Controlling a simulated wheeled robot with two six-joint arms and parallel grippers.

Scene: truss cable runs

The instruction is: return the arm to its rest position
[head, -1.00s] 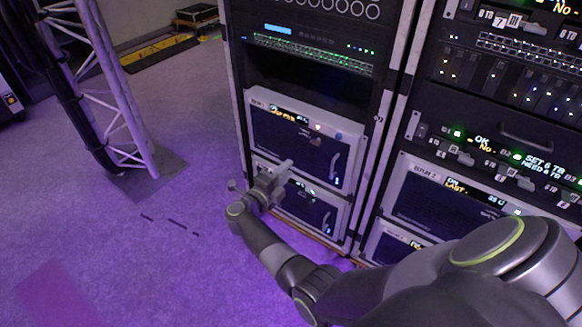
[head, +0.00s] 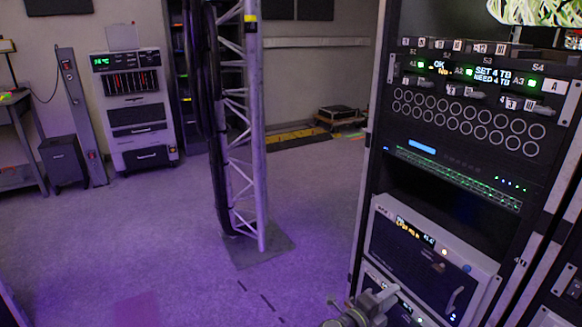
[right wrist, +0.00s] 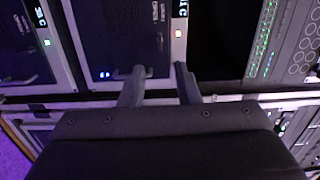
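My right gripper (head: 382,298) shows at the bottom of the head view, in front of the lower white-framed units of the near rack (head: 366,170). Most of my right arm is below the picture edge. In the right wrist view the two fingers of the right gripper (right wrist: 161,86) are apart with nothing held between them. They point at the face of a unit with a handle (right wrist: 160,42); I cannot tell whether they touch it. My left gripper is in neither view.
A truss column (head: 250,130) with dark cables stands on a floor plate left of the rack. A white cabinet (head: 133,105) and a table (head: 20,150) are at the far left. The purple-lit floor (head: 170,225) between is largely clear.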

